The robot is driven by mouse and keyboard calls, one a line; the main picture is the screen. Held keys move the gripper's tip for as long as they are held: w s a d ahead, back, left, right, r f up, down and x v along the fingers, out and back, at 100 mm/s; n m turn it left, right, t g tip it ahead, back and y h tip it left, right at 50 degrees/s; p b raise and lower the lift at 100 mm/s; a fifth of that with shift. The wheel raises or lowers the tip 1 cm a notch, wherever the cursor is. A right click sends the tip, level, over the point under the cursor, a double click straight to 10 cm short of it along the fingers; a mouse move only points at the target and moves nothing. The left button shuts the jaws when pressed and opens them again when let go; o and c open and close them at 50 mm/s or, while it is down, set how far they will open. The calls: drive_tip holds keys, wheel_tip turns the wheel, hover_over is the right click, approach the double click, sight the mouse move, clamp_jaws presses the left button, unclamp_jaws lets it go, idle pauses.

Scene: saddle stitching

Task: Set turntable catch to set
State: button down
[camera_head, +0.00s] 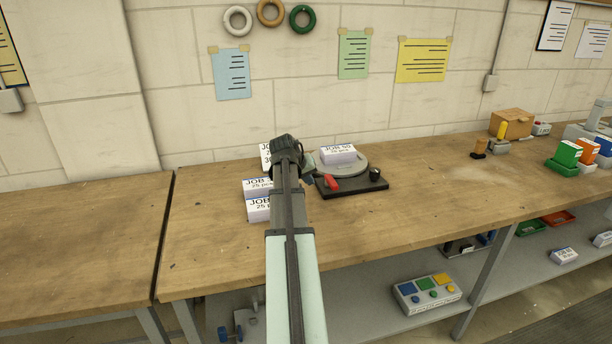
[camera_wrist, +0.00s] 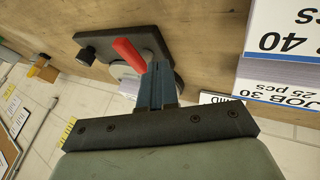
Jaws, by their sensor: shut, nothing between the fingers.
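The turntable has a round grey disc (camera_head: 350,168) on a black base plate (camera_head: 352,190), and the plate also shows in the wrist view (camera_wrist: 108,42). A red lever (camera_head: 331,184), probably the catch, sits at the disc's front left; in the wrist view it (camera_wrist: 128,54) points toward the plate's edge. A black knob (camera_head: 375,174) stands at the right corner. My gripper (camera_wrist: 157,68) is shut and empty. Its blue fingertips look close beside the red lever; I cannot tell whether they touch. In the head view my arm hides most of the gripper.
A white block of cards (camera_head: 338,153) lies on the disc. Labelled card stacks (camera_head: 257,210) stand left of the turntable, close to my arm. Green and orange boxes (camera_head: 567,153) stand at the far right.

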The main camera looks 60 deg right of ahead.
sight(331, 182)
drive_tip(key=x, duration=0.4)
drive_tip(key=shift+d+f, duration=0.2)
drive_tip(key=shift+f, duration=0.1)
drive_tip(key=shift+s+d, duration=1.4)
